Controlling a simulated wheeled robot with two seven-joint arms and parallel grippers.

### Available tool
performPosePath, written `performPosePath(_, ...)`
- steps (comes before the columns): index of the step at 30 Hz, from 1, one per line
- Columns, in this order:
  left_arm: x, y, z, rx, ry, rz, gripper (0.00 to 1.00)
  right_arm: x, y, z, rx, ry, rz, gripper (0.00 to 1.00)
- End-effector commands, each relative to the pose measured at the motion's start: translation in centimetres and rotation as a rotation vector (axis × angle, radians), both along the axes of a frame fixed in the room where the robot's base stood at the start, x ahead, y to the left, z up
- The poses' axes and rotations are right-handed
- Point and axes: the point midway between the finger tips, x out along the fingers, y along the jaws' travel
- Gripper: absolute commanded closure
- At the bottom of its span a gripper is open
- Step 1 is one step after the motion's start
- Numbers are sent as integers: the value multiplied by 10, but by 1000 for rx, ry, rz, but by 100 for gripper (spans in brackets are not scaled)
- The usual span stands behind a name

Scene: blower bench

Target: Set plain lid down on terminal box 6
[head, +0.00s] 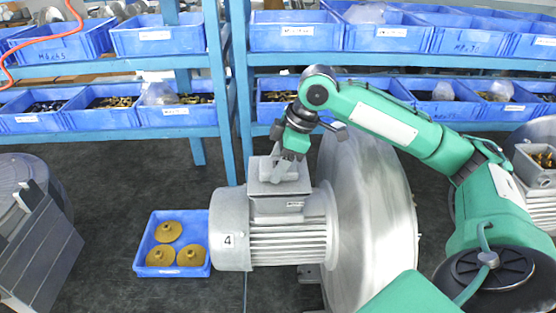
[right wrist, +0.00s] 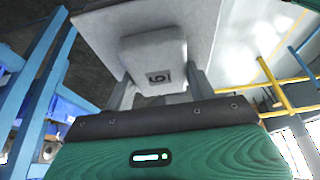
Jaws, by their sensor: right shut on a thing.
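My right gripper (head: 290,158) points down over the motor marked 4 (head: 232,240). It is shut on the raised grey block of a plain grey lid (head: 279,178). In the right wrist view the block (right wrist: 152,52) carries a mark that looks like a 6 or 9, and the lid's flat plate (right wrist: 205,35) spreads behind it. The lid is at the top of this motor's terminal box (head: 277,208). I cannot tell whether it rests there or hangs just above. No number shows clearly on the box. My left gripper is not in view.
A large grey blower housing (head: 365,210) stands right of the motor. An open terminal box (head: 538,166) sits on another machine at far right. A blue bin (head: 143,263) with brass discs (head: 168,232) lies left. Blue shelves with bins (head: 165,40) stand behind.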

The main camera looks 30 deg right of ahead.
Motion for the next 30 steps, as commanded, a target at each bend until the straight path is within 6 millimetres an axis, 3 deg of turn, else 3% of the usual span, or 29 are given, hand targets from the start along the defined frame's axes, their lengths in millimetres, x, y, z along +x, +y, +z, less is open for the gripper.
performPosePath(24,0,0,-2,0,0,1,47,0,0,-10,0,1,0,70)
performPosePath(25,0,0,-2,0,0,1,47,0,0,-10,0,1,0,42)
performPosePath(28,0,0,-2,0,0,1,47,0,0,-10,0,1,0,22)
performPosePath(30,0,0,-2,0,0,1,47,0,0,-10,0,1,0,19)
